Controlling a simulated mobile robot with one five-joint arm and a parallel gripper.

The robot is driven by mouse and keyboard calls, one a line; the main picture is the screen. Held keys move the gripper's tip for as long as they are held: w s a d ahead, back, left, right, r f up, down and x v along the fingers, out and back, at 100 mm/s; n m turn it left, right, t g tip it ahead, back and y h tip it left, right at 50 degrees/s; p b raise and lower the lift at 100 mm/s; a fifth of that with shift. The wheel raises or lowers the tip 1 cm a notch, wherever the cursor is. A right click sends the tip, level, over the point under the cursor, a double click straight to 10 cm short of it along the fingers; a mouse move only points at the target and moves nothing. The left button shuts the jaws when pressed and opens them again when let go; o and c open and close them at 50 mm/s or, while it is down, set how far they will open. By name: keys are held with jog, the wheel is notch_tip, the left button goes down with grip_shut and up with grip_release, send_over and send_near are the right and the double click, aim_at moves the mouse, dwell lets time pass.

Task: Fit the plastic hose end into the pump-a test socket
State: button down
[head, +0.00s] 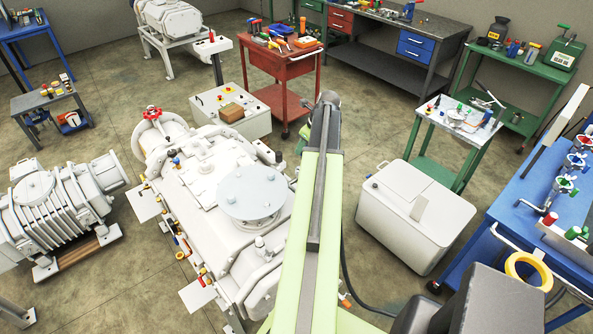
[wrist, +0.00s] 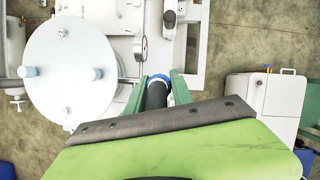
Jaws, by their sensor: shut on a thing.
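My gripper (wrist: 160,86) is shut, its two green fingers on either side of a dark hose end (wrist: 156,95) with a blue collar. The hose end points up the picture, and its rear is hidden behind my wrist. Beyond it, apart from it, a short dark round fitting (wrist: 169,19) sits on white pump parts; I cannot tell whether this is the pump-a test socket. The large white pump (head: 205,165) with a round grey top plate (head: 250,192) stands left of my arm in the head view; the plate also shows in the wrist view (wrist: 70,70).
A white cabinet (head: 415,215) stands right of my arm. A red tool cart (head: 281,62) and a green cart (head: 458,130) stand farther back. A blue bench (head: 532,205) is at the right.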

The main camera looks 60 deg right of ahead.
jog(key=f+b, duration=0.1)
jog(key=a+f+b, duration=0.1)
jog(key=f+b, duration=0.1)
jog(key=a+f+b, duration=0.1)
jog(key=f, duration=0.1)
jog(key=shift+w+f+b, duration=0.25)
jog(key=shift+w+b, duration=0.05)
jog(key=shift+b, duration=0.1)
jog(key=shift+r, duration=0.2)
jog(key=c, duration=1.1)
grip_release()
jog(key=p+v, duration=1.1)
jog(key=v, duration=0.1)
jog(key=shift+p, duration=0.3)
